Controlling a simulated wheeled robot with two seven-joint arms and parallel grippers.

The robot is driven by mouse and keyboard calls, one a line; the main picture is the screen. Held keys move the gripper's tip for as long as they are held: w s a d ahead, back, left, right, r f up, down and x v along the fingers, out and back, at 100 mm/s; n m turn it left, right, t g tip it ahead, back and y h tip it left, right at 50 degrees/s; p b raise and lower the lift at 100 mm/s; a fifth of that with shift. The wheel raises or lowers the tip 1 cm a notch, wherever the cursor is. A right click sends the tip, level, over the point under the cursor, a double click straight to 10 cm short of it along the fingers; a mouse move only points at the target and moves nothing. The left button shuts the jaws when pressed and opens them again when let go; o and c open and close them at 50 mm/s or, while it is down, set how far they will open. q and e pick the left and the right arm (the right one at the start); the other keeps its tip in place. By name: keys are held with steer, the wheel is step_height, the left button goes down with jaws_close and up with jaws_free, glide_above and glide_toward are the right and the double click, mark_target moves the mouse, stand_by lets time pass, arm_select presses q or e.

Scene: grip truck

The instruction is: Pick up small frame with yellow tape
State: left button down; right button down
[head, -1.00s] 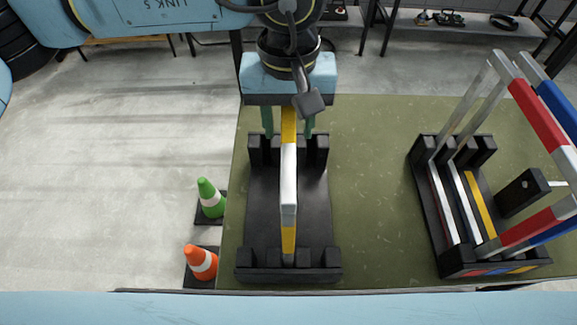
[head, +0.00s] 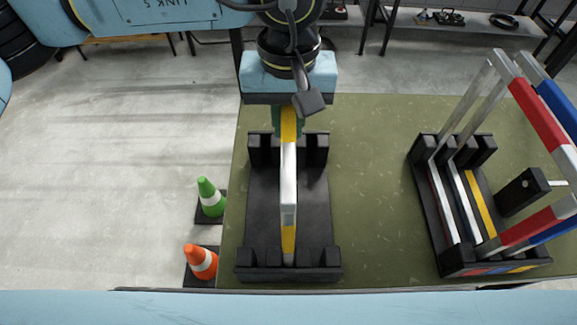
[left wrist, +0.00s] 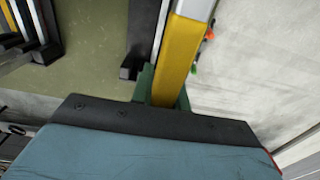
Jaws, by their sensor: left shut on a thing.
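The small frame with yellow tape (head: 288,185) stands upright in the middle slot of the black rack (head: 262,215) on the green table. It is silver in the middle with yellow tape near both ends. My left gripper (head: 289,122) comes down from the far side and is shut on the frame's far yellow-taped part. In the left wrist view the yellow tape (left wrist: 178,60) sits between the green fingers (left wrist: 163,85). The fingertips are partly hidden by the frame. My right gripper is in neither view.
A second black rack (head: 425,205) at the right holds taller frames with red (head: 538,115) and blue (head: 558,108) tape. A green cone (head: 209,192) and an orange cone (head: 200,262) stand left of the table. The table between the racks is clear.

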arm_select(q)
steer(key=shift+r, duration=0.1)
stand_by(0.8)
step_height(320, 180, up, 29)
steer(key=p, duration=0.8)
stand_by(1.3)
stand_by(1.0)
